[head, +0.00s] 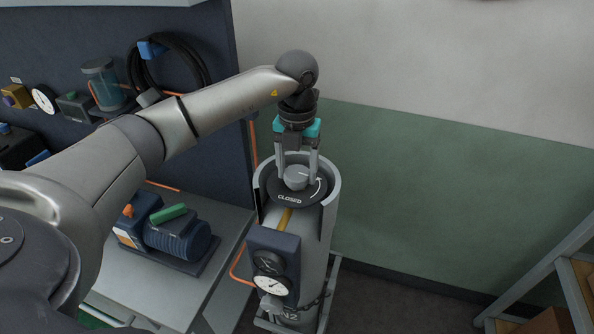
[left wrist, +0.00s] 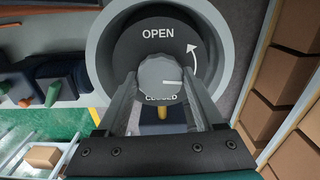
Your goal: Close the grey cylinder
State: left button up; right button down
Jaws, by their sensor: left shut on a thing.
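The grey cylinder (head: 312,243) stands upright near the middle of the head view, with a gauge box on its front and "N2" low on its side. Inside its open-fronted collar is a dark dial plate (head: 285,203) marked OPEN and CLOSED with a curved arrow. A round grey knob (head: 296,178) with a white pointer mark sits at its centre. My left gripper (head: 297,172) comes down from above with its fingers shut on the knob (left wrist: 160,78). In the left wrist view the white mark points right, between OPEN and CLOSED. My right gripper is out of view.
A blue pump (head: 180,233) stands on a grey bench left of the cylinder. A dark panel (head: 215,125) with a coiled black hose and gauges stands behind it. A shelf rack (head: 570,290) with boxes is at the lower right. The floor between cylinder and rack looks clear.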

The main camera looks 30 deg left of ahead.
aim_at(297, 172)
pick_arm(q)
jog(key=m+b, duration=0.1)
jog(key=m, duration=0.3)
jog(key=shift+m, duration=0.3)
jog(key=m+b, duration=0.1)
jog(key=m, duration=0.2)
jog(key=shift+w+m, duration=0.1)
jog(key=shift+m, duration=0.2)
jog(key=m+b, duration=0.1)
jog(key=m, duration=0.3)
jog(key=shift+r+m+b, duration=0.1)
jog(key=shift+m+b, duration=0.25)
jog(key=shift+m, duration=1.85)
jog(key=o, duration=1.4)
notch_tip(297, 172, up, 15)
jog(key=shift+r+p, duration=0.1)
jog(key=shift+p, duration=0.4)
